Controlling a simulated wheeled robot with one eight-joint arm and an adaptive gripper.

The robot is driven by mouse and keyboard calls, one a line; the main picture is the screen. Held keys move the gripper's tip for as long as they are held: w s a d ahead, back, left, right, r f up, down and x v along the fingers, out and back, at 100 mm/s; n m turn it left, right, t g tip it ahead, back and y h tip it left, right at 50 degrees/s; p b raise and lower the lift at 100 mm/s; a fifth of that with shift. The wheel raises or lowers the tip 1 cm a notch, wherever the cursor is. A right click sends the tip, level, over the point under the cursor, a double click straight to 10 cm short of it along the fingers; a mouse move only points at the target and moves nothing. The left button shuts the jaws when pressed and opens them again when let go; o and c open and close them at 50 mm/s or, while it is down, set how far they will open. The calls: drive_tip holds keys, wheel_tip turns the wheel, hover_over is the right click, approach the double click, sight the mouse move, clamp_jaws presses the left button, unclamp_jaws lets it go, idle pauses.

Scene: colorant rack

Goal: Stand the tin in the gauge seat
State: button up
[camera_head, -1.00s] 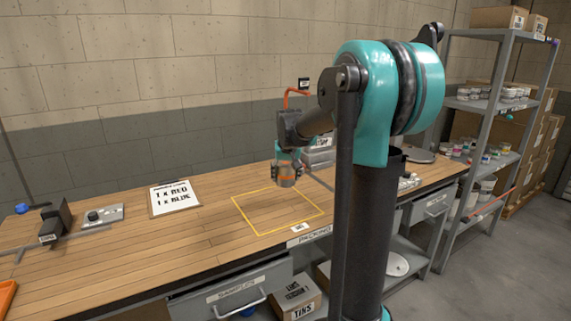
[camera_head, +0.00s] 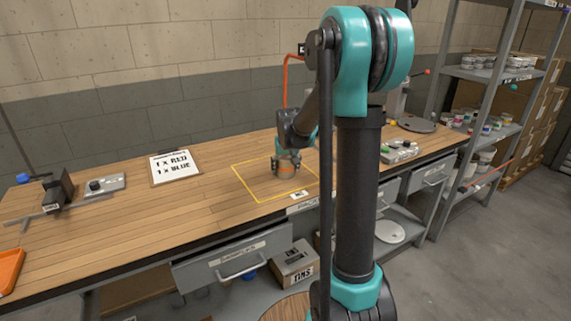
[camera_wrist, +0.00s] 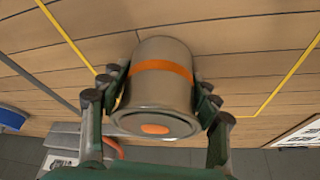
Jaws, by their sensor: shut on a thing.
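The tin (camera_wrist: 162,88) is a grey metal can with an orange band and an orange dot on its end. My gripper (camera_wrist: 164,84) is shut on it, with a finger on each side. In the head view my gripper (camera_head: 287,158) holds the tin (camera_head: 286,171) upright at the yellow outline (camera_head: 258,202) on the bench. I cannot tell whether its base touches the wood. I cannot make out for certain which fixture is the gauge seat.
A card reading 1 x RED, 1 x BLUE (camera_head: 175,166) lies left of the outline. A dark block (camera_head: 58,188) and an orange tray (camera_head: 10,270) are farther left. A small switch unit (camera_head: 402,151) is at the right. My arm hides part of the bench. The middle-left wood is clear.

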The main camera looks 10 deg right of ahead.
drive_tip(key=o, duration=1.5)
